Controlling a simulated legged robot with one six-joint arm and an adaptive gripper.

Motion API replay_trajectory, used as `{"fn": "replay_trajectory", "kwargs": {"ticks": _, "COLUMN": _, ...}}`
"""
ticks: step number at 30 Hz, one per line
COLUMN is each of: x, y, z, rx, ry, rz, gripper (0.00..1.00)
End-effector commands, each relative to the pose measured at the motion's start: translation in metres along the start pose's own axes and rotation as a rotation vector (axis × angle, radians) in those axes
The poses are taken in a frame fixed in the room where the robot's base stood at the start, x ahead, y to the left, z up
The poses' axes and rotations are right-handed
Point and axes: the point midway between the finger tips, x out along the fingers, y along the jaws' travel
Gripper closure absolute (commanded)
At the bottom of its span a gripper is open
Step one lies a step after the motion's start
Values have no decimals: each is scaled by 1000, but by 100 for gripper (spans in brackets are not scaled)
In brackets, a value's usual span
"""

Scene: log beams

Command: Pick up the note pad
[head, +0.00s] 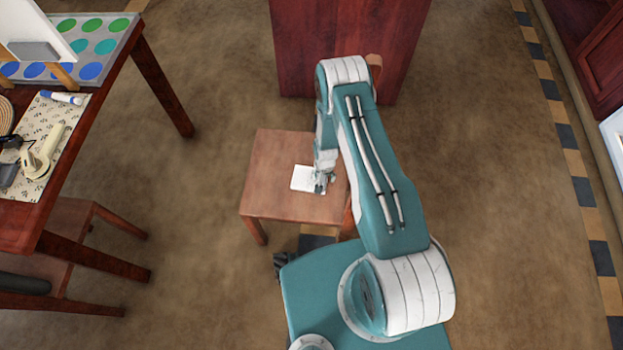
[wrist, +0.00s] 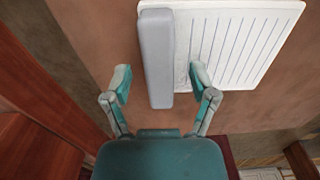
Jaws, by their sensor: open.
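The note pad (wrist: 240,45) is white with ruled lines and has a grey binding strip (wrist: 157,60) along one edge. It lies flat on a small brown wooden stool (head: 268,165); in the head view the pad (head: 303,178) shows as a small white square. My gripper (wrist: 160,80) is open and empty at the pad's near edge. In the wrist view its two fingertips stand on either side of the grey strip, the right one overlapping the ruled page. In the head view my gripper (head: 322,185) is at the pad's right side and hides part of it. Whether the fingers touch the pad, I cannot tell.
A table (head: 75,160) at the left holds a patterned cloth, a cream-coloured device and a sheet with coloured dots. A bench (head: 75,220) stands below it. A dark red wooden piece (head: 300,50) stands behind the stool. Brown floor around the stool is open.

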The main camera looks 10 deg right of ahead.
Motion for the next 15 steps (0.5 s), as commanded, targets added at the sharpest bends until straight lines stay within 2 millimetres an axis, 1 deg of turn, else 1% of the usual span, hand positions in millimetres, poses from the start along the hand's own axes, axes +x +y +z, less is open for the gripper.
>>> {"fn": "replay_trajectory", "kwargs": {"ticks": 7, "x": 2, "y": 0, "z": 0, "rx": -1, "ry": 1, "rz": 0, "gripper": 26}}
{"fn": "replay_trajectory", "kwargs": {"ticks": 8, "x": 2, "y": 0, "z": 0, "rx": -1, "ry": 1, "rz": 0, "gripper": 35}}
{"fn": "replay_trajectory", "kwargs": {"ticks": 9, "x": 2, "y": 0, "z": 0, "rx": 0, "ry": 1, "rz": 0, "gripper": 52}}
{"fn": "replay_trajectory", "kwargs": {"ticks": 11, "x": 2, "y": 0, "z": 0, "rx": 0, "ry": 1, "rz": 0, "gripper": 79}}
{"fn": "replay_trajectory", "kwargs": {"ticks": 12, "x": 2, "y": 0, "z": 0, "rx": -1, "ry": 1, "rz": 0, "gripper": 97}}
{"fn": "replay_trajectory", "kwargs": {"ticks": 13, "x": 2, "y": 0, "z": 0, "rx": -1, "ry": 1, "rz": 0, "gripper": 100}}
{"fn": "replay_trajectory", "kwargs": {"ticks": 15, "x": 2, "y": 0, "z": 0, "rx": -1, "ry": 1, "rz": 0, "gripper": 100}}
